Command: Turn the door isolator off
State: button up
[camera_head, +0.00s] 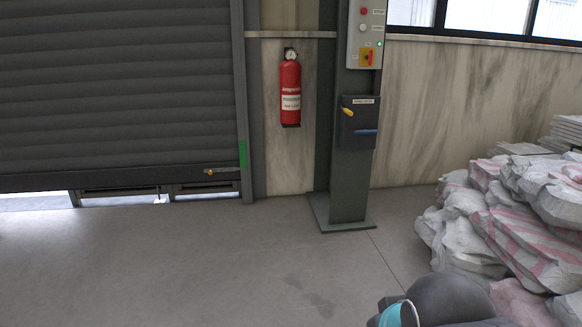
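A grey control box (352,30) is fixed high on a green steel column, cut off by the top edge. At its bottom is a yellow plate with a red rotary switch (369,57); this looks like the isolator, but its label is too small to read. The red handle appears roughly upright. A red button, a white button and a lit green lamp (380,44) are also on the box. The dark roller door (110,95) at the left is nearly down, with a bright gap beneath. Part of my arm shows at the bottom right; my gripper is not in view.
A red fire extinguisher (290,92) hangs left of the green column (348,180). Filled sacks (460,235) are piled at the right. The floor (200,260) before the column is clear.

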aim_at(370, 57)
jog(key=z, duration=0.25)
jog(key=i, duration=1.9)
jog(key=z, duration=0.4)
